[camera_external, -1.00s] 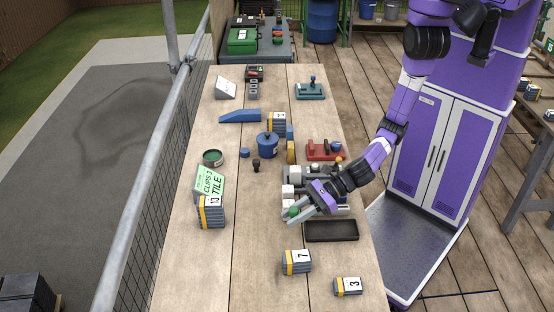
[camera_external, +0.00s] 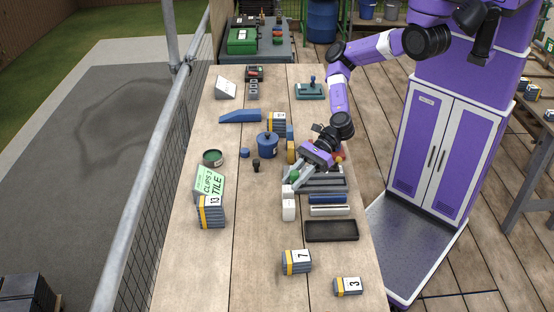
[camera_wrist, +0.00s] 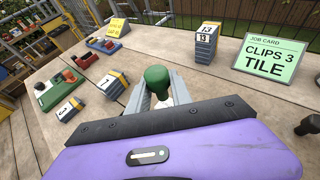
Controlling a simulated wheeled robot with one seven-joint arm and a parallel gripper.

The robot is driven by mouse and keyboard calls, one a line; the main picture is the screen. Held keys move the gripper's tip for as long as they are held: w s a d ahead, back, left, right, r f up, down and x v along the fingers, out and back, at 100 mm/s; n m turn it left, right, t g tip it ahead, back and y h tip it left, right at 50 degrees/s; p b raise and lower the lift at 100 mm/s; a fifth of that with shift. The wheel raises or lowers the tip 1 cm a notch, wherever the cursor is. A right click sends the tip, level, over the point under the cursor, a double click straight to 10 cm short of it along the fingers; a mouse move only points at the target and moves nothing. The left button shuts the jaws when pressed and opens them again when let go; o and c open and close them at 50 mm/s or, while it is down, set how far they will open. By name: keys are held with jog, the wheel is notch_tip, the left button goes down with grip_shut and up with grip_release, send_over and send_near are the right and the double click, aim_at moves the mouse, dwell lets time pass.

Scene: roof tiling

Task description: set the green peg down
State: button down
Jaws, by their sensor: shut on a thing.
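The green peg (camera_external: 294,174) is held between the fingertips of my gripper (camera_external: 289,184), over the worktable. In the wrist view the peg (camera_wrist: 157,76) shows as a green rounded head with a narrower part below, between the two grey fingers (camera_wrist: 160,98). My gripper is shut on it. In the outside view it is above or beside the white blocks (camera_external: 289,210) at the left end of the grey racks (camera_external: 325,188). Whether the peg touches anything below cannot be told; its lower end is hidden.
A black tray (camera_external: 331,231) lies in front of the racks. Left stand a blue pot (camera_external: 267,146), a small dark peg (camera_external: 256,165), a green job card (camera_external: 210,184) and a tile stack marked 13 (camera_external: 212,212). Bare wood lies between these and the racks.

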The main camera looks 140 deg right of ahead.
jog(key=d, duration=0.2)
jog(key=d+n+y, duration=0.1)
jog(key=s+d+n+y, duration=0.1)
jog(key=d, duration=0.1)
jog(key=shift+d+b, duration=0.3)
jog(key=shift+b, duration=0.05)
jog(key=d+r+n+y, duration=0.1)
jog(key=d+n+y, duration=0.1)
jog(key=d, duration=0.1)
notch_tip(320, 180, up, 6)
jog(key=n+g+y+b, duration=0.1)
jog(key=n+g+y, duration=0.1)
jog(key=n+y, duration=0.1)
send_over(256, 201)
notch_tip(256, 201, down, 19)
jog(key=shift+f+p, duration=0.2)
jog(key=shift+p, duration=0.3)
jog(key=shift+f, duration=0.15)
jog(key=c, duration=1.1)
grip_release()
jog(key=shift+c, duration=0.2)
